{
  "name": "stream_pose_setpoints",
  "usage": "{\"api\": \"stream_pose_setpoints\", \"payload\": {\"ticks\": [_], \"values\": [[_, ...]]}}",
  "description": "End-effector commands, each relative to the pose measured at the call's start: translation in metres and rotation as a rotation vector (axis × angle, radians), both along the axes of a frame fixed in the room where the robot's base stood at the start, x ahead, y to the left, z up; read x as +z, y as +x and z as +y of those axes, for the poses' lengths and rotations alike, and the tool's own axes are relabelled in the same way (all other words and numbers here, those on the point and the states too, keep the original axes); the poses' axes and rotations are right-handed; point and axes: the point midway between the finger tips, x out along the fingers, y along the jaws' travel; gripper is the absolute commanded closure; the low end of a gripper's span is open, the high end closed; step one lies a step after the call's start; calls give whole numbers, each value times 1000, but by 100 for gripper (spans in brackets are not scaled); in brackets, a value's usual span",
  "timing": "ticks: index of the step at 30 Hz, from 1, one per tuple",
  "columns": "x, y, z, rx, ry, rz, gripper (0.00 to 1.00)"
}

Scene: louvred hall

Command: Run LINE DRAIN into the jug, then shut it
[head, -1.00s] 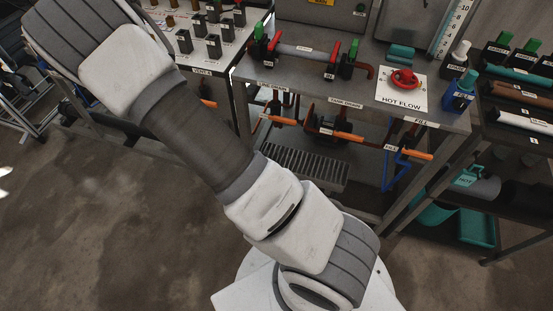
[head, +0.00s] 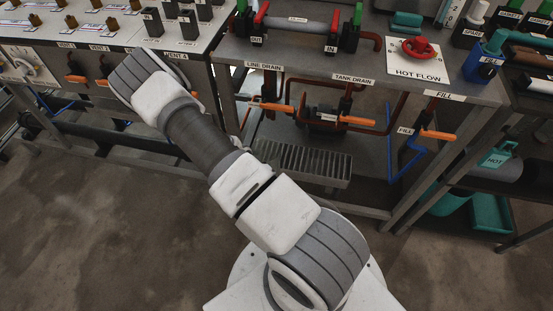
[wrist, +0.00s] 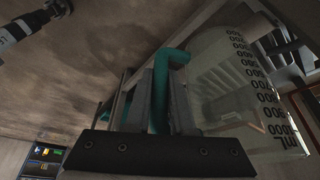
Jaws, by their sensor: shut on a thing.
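In the wrist view my gripper (wrist: 162,92) is shut on the teal handle of a clear jug (wrist: 215,85). The jug has dark volume numbers down its side and appears tilted in this view; I cannot tell whether anything is in it. In the head view the LINE DRAIN label (head: 262,66) is on the bench edge. An orange valve lever (head: 270,106) sits on the pipework below it; its valve body is partly hidden and its setting is unclear. My arm hides my gripper and the jug in the head view.
The TANK DRAIN lever (head: 356,120) and FILL lever (head: 438,135) are to the right on the same pipework. A slatted grating (head: 305,160) lies below the pipes. A red HOT FLOW knob (head: 418,48) is on the bench top. Open floor lies in front, at left.

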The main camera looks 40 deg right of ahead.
Motion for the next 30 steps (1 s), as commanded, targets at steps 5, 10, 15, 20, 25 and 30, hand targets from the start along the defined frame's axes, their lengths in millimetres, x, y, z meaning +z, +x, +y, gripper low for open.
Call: {"api": "stream_pose_setpoints", "payload": {"ticks": [5, 10, 15, 20, 25, 30], "values": [[-3, 33, -38, 4, -4, -2, 100], [-3, 62, -72, 4, -2, -1, 100], [-1, 79, -92, 4, -1, 0, 100], [-4, 83, -97, 4, 1, 3, 100], [-27, 82, -97, 5, 0, 3, 100], [-36, 83, -97, 4, 0, 1, 100]]}}
